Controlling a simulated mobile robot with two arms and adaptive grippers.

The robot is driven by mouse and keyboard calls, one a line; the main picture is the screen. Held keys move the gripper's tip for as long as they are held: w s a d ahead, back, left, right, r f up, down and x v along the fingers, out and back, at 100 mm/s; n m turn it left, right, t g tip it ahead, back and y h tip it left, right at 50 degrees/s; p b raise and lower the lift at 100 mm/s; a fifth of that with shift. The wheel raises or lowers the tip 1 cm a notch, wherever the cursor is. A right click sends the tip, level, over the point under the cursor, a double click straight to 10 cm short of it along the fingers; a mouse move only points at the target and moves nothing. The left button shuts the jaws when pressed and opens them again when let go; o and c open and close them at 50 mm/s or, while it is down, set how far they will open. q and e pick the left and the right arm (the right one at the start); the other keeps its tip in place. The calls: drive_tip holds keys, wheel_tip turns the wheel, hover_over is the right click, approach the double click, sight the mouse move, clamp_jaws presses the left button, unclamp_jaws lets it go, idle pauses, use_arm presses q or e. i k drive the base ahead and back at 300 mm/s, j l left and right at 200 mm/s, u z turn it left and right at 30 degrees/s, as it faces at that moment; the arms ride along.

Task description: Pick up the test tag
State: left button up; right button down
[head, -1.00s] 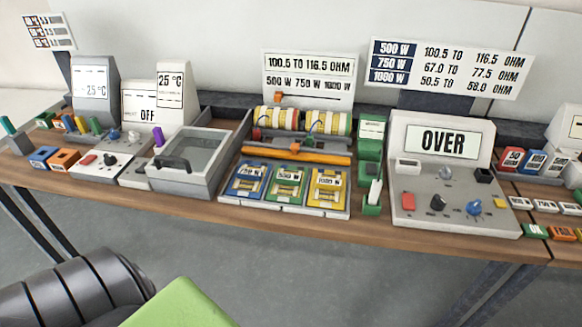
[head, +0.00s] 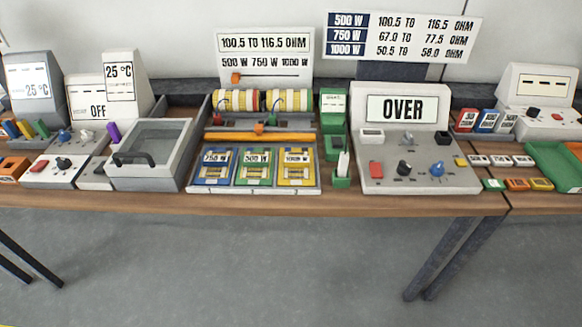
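Small tags lie at the right of the bench in the head view. A row of white tags (head: 500,160) with dark print lies behind a green tag (head: 494,185), an orange tag (head: 517,184) and a yellow tag (head: 540,184). The print is too small for me to tell which one is the test tag. A white upright piece stands in a green holder (head: 341,181), left of the meter reading OVER (head: 418,178). Neither of my grippers is in view.
A grey lidded basin (head: 150,170) and a tray of blue, green and yellow cards (head: 255,190) stand left of the meter. Red and blue blocks (head: 487,121) and a green tray (head: 556,162) are at the right. Open floor (head: 250,265) lies in front.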

sight(536, 184)
drive_tip(key=z, duration=1.6)
drive_tip(key=i+l, duration=0.9)
drive_tip(key=i, duration=0.15)
